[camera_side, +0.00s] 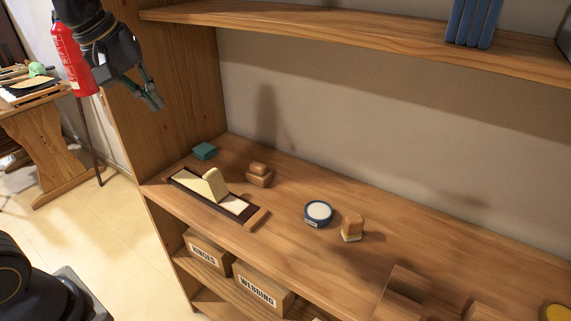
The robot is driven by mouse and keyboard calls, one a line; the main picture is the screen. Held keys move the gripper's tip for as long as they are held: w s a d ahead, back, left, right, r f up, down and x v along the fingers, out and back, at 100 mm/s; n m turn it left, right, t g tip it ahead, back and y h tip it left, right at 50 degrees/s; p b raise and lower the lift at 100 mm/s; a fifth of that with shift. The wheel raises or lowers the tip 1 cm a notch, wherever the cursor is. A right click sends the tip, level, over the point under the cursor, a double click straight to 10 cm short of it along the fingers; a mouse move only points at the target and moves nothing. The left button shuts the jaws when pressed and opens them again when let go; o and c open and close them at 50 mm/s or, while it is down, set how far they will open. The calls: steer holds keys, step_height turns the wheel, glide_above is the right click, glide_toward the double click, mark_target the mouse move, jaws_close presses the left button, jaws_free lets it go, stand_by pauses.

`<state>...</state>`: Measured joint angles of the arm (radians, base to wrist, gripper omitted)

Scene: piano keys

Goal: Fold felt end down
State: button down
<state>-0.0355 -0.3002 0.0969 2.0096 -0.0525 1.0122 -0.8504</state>
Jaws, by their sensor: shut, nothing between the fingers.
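A cream felt strip (190,183) lies along a dark board with wooden ends (242,214) on the shelf. A pale flap (212,184), which looks like the felt's raised end, stands up from about the middle of the board. A lighter bare-looking cream patch (236,205) shows to its right. My gripper (155,103) is shut and empty, high at the upper left near the shelf unit's side panel, well above and left of the board. It touches nothing that I can see.
On the shelf, a teal block (204,151), a small wooden block (259,174), a blue-rimmed round tin (318,213) and a wooden-backed brush or block (352,228) stand around the board. An upper shelf (340,32) overhangs the back. Wooden boxes (403,290) sit at lower right.

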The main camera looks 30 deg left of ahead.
mark_target(215, 185)
steer(key=w+a+f+n+g, duration=0.2)
steer(key=w+a+f+n, duration=0.1)
steer(key=w+a+f, duration=0.3)
steer(key=w+a+f+n+g, duration=0.2)
steer(key=w+a+f+n, duration=0.15)
steer(key=w+f, duration=0.4)
steer(key=shift+g+y, duration=0.3)
steer(key=shift+g, duration=0.1)
steer(key=f, duration=0.4)
steer(key=a+f, duration=0.1)
steer(key=f, duration=0.4)
steer(key=a+f, duration=0.1)
steer(key=f, duration=0.3)
steer(key=shift+s+f, duration=0.15)
steer(key=shift+f, duration=0.05)
steer(key=shift+d, duration=1.1)
steer(key=shift+d+r, duration=0.25)
steer(key=shift+d, duration=0.65)
steer(key=shift+d, duration=0.1)
